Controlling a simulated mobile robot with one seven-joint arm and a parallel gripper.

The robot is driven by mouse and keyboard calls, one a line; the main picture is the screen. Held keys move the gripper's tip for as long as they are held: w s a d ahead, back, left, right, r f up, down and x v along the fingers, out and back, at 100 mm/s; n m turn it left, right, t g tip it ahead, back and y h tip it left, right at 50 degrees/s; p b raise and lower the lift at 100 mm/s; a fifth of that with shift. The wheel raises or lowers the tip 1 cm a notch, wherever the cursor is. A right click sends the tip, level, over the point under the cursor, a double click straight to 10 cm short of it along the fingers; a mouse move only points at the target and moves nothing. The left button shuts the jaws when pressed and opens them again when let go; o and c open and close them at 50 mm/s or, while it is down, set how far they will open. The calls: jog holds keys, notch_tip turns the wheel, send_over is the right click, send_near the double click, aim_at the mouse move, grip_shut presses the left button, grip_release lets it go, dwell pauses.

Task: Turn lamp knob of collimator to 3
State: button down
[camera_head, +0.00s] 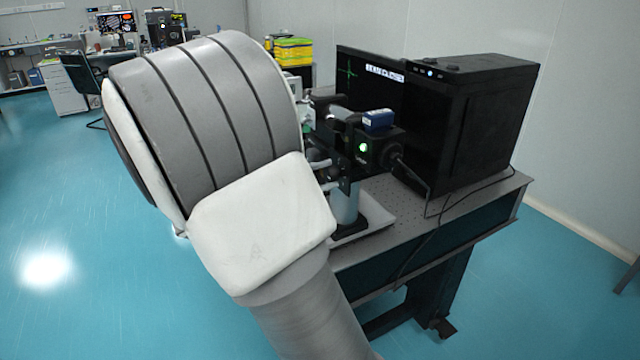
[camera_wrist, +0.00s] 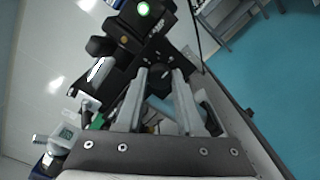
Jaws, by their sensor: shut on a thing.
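The collimator (camera_head: 378,146) is a black instrument with a lit green round spot, standing on the optical table in the head view. In the wrist view its black body (camera_wrist: 150,32) fills the upper middle, with the green spot at the top. My gripper (camera_wrist: 161,73) reaches up to the dark lower part of this body. Its two grey fingers stand on either side of a small dark part, which I take as the lamp knob (camera_wrist: 161,78), and are shut on it. The knob's markings and setting cannot be read. My arm hides part of the instrument in the head view.
A black computer case (camera_head: 475,125) and a monitor (camera_head: 365,85) stand behind the collimator on the optical table (camera_head: 468,209). A cable runs over the table's front edge. A blue box (camera_head: 378,119) sits on top of the instrument. Open blue floor lies to the left.

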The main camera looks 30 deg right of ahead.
jog(key=m+b, duration=0.4)
jog(key=m, duration=0.1)
jog(key=shift+f, duration=0.3)
jog(key=shift+r+m+b, duration=0.15)
jog(key=shift+m+b, duration=1.7)
jog(key=shift+m, duration=0.15)
jog(key=c, duration=0.5)
grip_release()
jog(key=shift+r, duration=0.1)
jog(key=a, duration=0.5)
jog(key=a+p, duration=0.1)
jog(key=a, duration=0.5)
jog(key=a+p, duration=0.1)
jog(key=a, duration=0.5)
jog(key=shift+s+a, duration=0.25)
jog(key=shift+s, duration=0.05)
